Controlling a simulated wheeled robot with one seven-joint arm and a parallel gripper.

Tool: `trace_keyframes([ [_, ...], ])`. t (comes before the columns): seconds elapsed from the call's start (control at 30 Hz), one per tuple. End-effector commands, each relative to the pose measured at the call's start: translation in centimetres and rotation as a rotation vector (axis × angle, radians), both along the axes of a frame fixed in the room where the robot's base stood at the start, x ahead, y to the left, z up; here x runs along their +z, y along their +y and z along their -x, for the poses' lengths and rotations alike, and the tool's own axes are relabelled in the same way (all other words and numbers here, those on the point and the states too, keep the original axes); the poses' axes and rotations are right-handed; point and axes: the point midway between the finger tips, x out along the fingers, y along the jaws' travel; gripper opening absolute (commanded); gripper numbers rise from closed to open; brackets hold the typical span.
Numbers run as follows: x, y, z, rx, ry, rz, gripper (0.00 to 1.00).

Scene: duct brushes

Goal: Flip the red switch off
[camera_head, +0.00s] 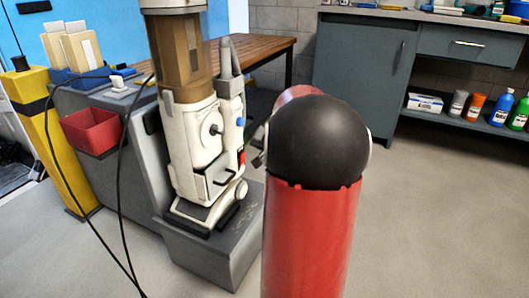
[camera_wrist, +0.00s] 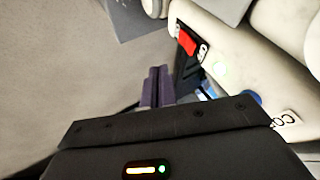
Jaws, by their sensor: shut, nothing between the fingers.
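The red switch (camera_wrist: 187,42) sits in a dark recess on the side of a white machine, with white markings next to it. In the head view the switch (camera_head: 241,157) is a small red patch on the machine's right side. My gripper (camera_wrist: 158,84) is shut and empty in the wrist view. Its fingertips are below and left of the switch in that picture, apart from it. In the head view my red and black arm hides most of the gripper. I cannot tell which way the switch is set.
The white machine (camera_head: 196,135) stands on a grey base (camera_head: 212,258), with a blue button (camera_wrist: 249,97) near the switch. A red bin (camera_head: 92,131), a yellow post (camera_head: 45,145) and black cables are at left. A wooden table and grey cabinet (camera_head: 362,70) stand behind. Floor at right is clear.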

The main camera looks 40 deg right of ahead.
Motion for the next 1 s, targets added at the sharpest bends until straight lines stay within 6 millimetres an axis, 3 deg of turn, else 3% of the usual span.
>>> trace_keyframes([
  [0.03,-1.2,-0.1,-0.7,0.002,0.003,-0.004,0.0],
  [0.23,-4.4,-0.9,-3.3,0.001,0.001,-0.004,0.0],
  [0.5,-3.7,0.4,-6.5,0.003,0.0,0.001,0.0],
  [1.0,-3.5,0.6,-7.0,0.001,0.003,0.002,0.0],
])
